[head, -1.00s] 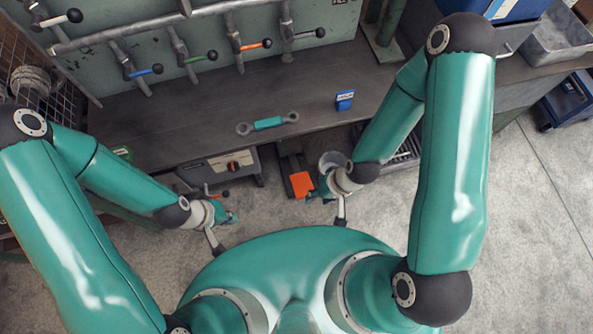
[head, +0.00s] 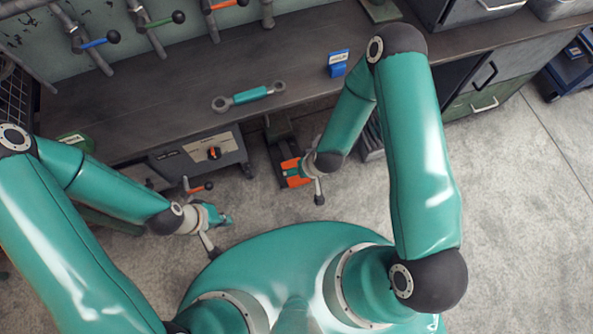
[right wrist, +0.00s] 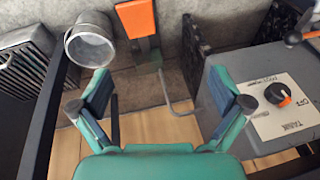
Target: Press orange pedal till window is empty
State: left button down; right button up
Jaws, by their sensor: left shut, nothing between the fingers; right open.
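The orange pedal (head: 294,181) is on the floor below the bench edge, partly covered by my right gripper (head: 295,172) in the head view. In the right wrist view the pedal (right wrist: 137,18) shows at the top, beyond the fingers. My right gripper (right wrist: 160,85) is open, with nothing between its fingers. I cannot make out the window in these frames.
A grey box with a dial (head: 202,156) stands left of the pedal; its dial (right wrist: 278,94) shows in the wrist view. A metal cup (right wrist: 90,40) is beside the pedal. A teal-handled link (head: 250,96) and a blue sign (head: 338,66) are on the bench.

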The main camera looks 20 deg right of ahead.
jog(key=w+d+f+n+t+h+b, duration=0.1)
jog(key=w+f+b, duration=0.1)
jog(key=f+b, duration=0.35)
jog(key=w+f+h+b, duration=0.1)
jog(key=w+f+b, duration=0.15)
jog(key=f, duration=0.65)
pick_arm(q)
notch_tip(320, 180, down, 17)
jog(key=b, duration=0.5)
jog(key=shift+r+b, duration=0.2)
jog(key=shift+b, duration=0.1)
pick_arm(e)
send_near(290, 161)
jog(key=f, duration=0.2)
jog(key=s+f, duration=0.1)
jog(key=f, duration=0.2)
jog(key=s+f, duration=0.1)
jog(key=f, duration=0.1)
jog(key=shift+s+d+f, duration=0.2)
jog(key=shift+s+f, duration=0.05)
